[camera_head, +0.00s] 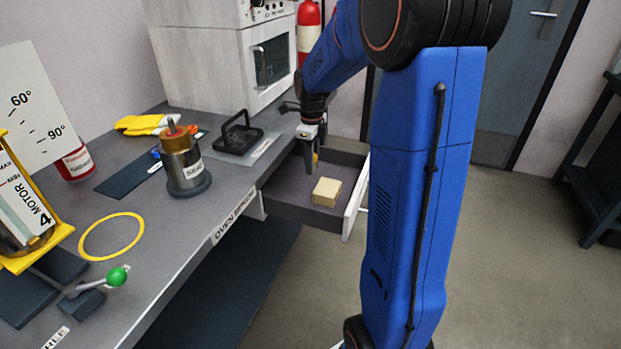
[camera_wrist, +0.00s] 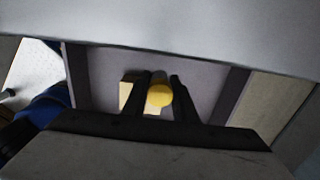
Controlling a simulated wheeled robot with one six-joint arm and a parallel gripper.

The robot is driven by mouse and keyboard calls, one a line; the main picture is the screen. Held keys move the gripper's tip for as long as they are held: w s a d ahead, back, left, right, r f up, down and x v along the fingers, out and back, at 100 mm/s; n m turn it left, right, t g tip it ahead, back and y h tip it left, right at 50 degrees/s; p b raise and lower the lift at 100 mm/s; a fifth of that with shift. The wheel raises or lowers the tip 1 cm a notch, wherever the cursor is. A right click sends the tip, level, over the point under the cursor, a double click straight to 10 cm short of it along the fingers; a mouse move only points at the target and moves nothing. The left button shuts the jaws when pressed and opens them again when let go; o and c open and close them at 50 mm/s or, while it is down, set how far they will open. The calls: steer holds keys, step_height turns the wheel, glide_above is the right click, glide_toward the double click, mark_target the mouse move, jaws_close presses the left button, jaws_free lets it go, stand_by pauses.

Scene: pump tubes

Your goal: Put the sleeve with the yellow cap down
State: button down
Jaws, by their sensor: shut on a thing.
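My gripper (camera_head: 312,165) is over the open drawer (camera_head: 277,184) under the bench edge, its fingers pointing down. It is shut on the sleeve with the yellow cap. In the head view only a small yellow patch of the sleeve (camera_head: 316,158) shows beside the fingers. In the wrist view the round yellow cap (camera_wrist: 160,96) sits between the two dark fingers (camera_wrist: 162,84), with a little of the grey sleeve body behind it. The fingers hide most of the sleeve. I cannot tell whether its lower end touches the drawer floor.
A tan block (camera_head: 326,191) lies in the drawer, close to the gripper. The drawer front (camera_head: 355,196) stands out from the bench. On the bench (camera_head: 180,232) are a metal canister (camera_head: 183,165), a black handled plate (camera_head: 237,137), yellow gloves (camera_head: 143,124) and a white oven (camera_head: 215,70).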

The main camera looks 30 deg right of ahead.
mark_target(312, 187)
steer(key=shift+f, duration=3.15)
steer(key=c, duration=1.4)
jaws_free()
steer(key=shift+f, duration=0.1)
steer(key=shift+c, duration=0.2)
